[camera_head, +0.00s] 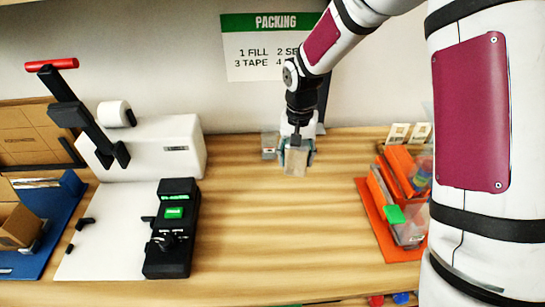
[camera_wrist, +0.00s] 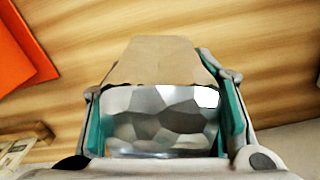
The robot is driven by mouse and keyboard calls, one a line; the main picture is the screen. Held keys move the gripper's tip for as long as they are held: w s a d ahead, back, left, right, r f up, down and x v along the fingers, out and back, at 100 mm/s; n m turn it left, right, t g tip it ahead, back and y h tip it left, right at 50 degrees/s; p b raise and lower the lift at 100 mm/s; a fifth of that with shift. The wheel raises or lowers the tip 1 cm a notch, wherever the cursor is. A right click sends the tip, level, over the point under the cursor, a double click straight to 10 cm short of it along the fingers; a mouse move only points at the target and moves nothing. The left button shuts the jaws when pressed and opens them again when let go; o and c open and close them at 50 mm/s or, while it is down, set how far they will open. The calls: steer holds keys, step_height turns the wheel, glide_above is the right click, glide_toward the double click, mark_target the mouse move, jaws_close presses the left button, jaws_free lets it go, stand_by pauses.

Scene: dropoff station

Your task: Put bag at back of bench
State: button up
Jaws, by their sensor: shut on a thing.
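My gripper (camera_head: 298,146) is shut on a bag near the back of the wooden bench (camera_head: 300,230). In the wrist view the bag (camera_wrist: 160,118) has a silvery, faceted body and a tan end (camera_wrist: 155,62). It sits between the teal finger pads of my gripper (camera_wrist: 162,120). In the head view the held bag (camera_head: 296,162) looks small and grey-tan, hanging below the fingers. I cannot tell whether its bottom touches the bench.
A small grey item (camera_head: 269,145) stands just left of my gripper by the back wall. A white and black machine (camera_head: 150,145) is at left. An orange tray (camera_head: 375,222) with packets is at right. The middle of the bench is clear.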

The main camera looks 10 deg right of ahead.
steer(key=s+a+f+m+b, duration=0.15)
steer(key=a+m+b, duration=0.4)
steer(key=a, duration=0.65)
steer(key=w+a, duration=0.2)
steer(key=w, duration=0.2)
steer(key=w+a+f, duration=0.1)
steer(key=w+a, duration=0.1)
steer(key=w, duration=0.3)
steer(key=w+a, duration=0.2)
steer(key=w, duration=0.3)
steer(key=shift+w+a+f, duration=0.1)
steer(key=shift+w+f, duration=0.05)
steer(key=shift+f+p, duration=0.5)
steer(key=shift+f, duration=1.25)
steer(key=shift+f, duration=0.2)
steer(key=o, duration=1.1)
